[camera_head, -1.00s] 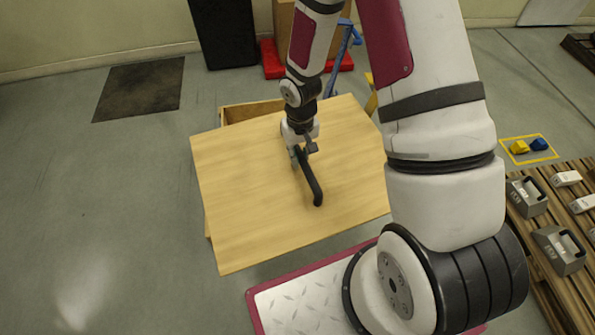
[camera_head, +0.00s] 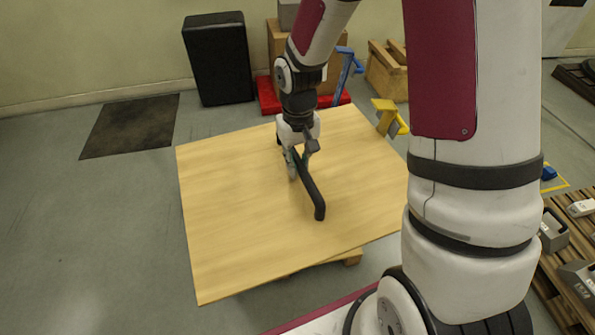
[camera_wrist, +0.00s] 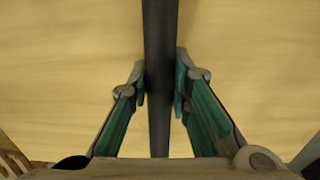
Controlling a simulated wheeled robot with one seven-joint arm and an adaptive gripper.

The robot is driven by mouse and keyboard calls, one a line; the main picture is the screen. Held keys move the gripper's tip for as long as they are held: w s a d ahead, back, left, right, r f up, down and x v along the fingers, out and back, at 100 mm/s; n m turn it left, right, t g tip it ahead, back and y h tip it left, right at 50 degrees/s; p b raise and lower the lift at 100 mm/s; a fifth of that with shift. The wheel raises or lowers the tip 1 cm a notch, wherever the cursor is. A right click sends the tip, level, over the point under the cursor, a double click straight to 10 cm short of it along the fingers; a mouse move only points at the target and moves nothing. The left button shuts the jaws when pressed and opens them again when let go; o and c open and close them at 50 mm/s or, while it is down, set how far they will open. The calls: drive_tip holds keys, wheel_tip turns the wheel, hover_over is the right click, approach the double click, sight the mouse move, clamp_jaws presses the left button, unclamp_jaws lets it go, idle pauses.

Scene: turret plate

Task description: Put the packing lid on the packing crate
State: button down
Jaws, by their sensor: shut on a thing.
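The packing lid (camera_head: 235,225) is a broad, pale wooden panel with a long black bar handle (camera_head: 314,198) on top. My gripper (camera_head: 301,168) is shut on the handle near its far part. In the wrist view the gripper's fingers (camera_wrist: 161,88) flank the dark bar, with the lid's wood (camera_wrist: 70,60) behind it. The packing crate is mostly hidden beneath the lid; a wooden piece (camera_head: 350,258), likely part of it, shows under the lid's front edge. I cannot tell whether the lid touches the crate.
A black cabinet (camera_head: 219,60) and a red base (camera_head: 266,97) with boxes stand behind. A yellow stand (camera_head: 388,116) is close to the lid's far right. A pallet (camera_head: 550,277) with grey metal parts lies right. Left floor is clear, apart from a dark mat (camera_head: 130,126).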

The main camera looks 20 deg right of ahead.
drive_tip(key=shift+w+a+r+b, duration=0.25)
drive_tip(key=shift+r+b, duration=0.15)
drive_tip(key=shift+b, duration=1.55)
drive_tip(key=shift+s+a+r+b, duration=0.3)
drive_tip(key=shift+r+b, duration=0.1)
drive_tip(key=shift+b, duration=0.8)
drive_tip(key=shift+s+r+b, duration=0.1)
drive_tip(key=shift+s+b, duration=0.05)
drive_tip(key=shift+b, duration=0.2)
drive_tip(key=shift+a, duration=0.1)
